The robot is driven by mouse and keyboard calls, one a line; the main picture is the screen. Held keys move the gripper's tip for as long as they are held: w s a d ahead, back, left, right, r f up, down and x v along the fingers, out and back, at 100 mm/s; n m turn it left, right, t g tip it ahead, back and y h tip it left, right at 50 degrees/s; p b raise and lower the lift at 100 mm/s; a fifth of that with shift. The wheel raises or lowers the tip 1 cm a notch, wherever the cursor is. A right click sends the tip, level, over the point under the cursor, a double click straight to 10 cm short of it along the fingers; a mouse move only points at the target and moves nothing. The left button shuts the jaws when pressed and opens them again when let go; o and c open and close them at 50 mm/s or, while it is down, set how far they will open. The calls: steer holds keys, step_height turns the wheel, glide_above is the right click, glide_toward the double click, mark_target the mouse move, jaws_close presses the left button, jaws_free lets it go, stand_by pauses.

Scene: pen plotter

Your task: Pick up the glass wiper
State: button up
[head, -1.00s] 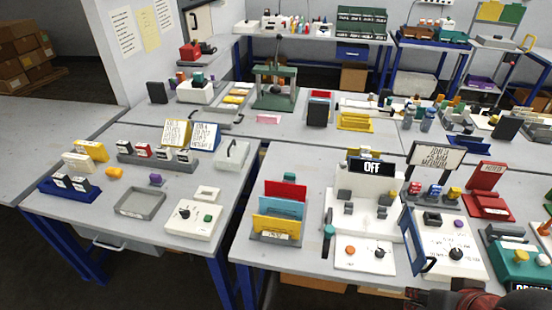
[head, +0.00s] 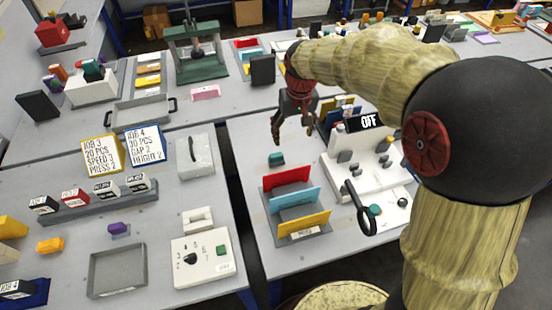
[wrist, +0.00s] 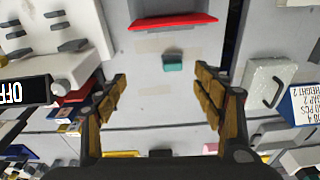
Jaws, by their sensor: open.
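A small teal block with a dark side, which looks like the glass wiper (head: 276,158), lies on the grey table behind the red panel of a card rack. It also shows in the wrist view (wrist: 173,62), upper middle, between the lines of the two fingers. My gripper (head: 293,125) is open and empty, pointing down above the table near the block. In the wrist view my gripper (wrist: 160,78) has its fingers spread wide, with the block apart from both.
The rack's red panel (head: 286,177) stands close to the block. A white machine with an OFF display (head: 368,121) is at its right. A pale handled box (head: 195,155) is at its left, across a gap between tables. Bare tabletop surrounds the block.

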steer(key=g, duration=0.1)
glide_toward(276, 155)
steer(key=shift+n+g, duration=0.3)
steer(key=shift+n, duration=0.1)
steer(key=f, duration=0.5)
steer(key=shift+w+a+f, duration=0.1)
steer(key=shift+a+f, duration=0.15)
steer(key=shift+f, duration=0.05)
steer(key=f+b, duration=0.1)
steer(key=f, duration=0.2)
steer(key=f+b, duration=0.2)
steer(key=f, duration=0.1)
steer(key=shift+w+d, duration=0.2)
steer(key=shift+r, duration=0.15)
steer(key=c, duration=0.3)
steer(key=c, duration=0.8)
steer(key=shift+c, duration=0.2)
